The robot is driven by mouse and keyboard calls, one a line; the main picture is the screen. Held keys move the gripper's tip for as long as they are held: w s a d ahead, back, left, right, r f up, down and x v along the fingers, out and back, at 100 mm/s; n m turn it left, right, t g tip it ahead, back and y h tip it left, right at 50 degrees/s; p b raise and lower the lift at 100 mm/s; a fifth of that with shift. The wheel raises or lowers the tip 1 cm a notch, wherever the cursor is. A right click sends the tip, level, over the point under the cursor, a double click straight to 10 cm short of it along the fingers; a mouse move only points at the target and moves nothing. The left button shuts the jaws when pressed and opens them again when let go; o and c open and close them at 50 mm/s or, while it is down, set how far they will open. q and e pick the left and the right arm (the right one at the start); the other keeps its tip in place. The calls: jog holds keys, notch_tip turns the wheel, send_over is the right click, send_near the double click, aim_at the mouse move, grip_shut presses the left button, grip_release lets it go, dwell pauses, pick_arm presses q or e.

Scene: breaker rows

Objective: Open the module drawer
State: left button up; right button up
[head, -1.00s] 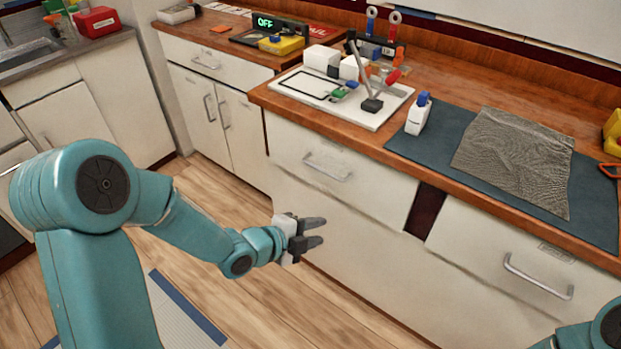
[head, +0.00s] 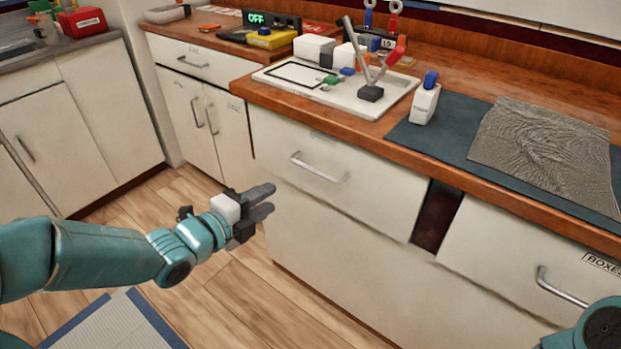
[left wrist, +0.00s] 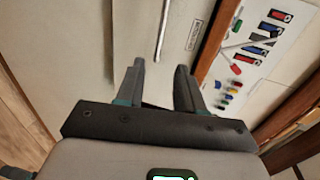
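A white drawer (head: 345,185) under the counter, which I take as the module drawer, is closed; its label is not readable. Its metal bar handle (head: 318,168) is free, with nothing touching it. My left gripper (head: 268,202) is in front of the cabinet, left of and lower than the handle in the head view. Its fingers are apart and empty. In the left wrist view the two fingertips (left wrist: 160,66) point toward the drawer front, with the handle (left wrist: 162,30) beyond them. My right gripper is out of view; only part of that arm shows.
A drawer labelled BOXES (head: 530,255) is to the right, past a dark gap (head: 436,215). Floor (head: 215,290) before the cabinet is clear.

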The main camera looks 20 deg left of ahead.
aim_at(313, 172)
pick_arm(q)
jog(key=b+x, duration=0.1)
jog(key=x, duration=1.4)
jog(key=shift+w+d+r, duration=0.1)
jog(key=shift+w, duration=0.1)
grip_shut()
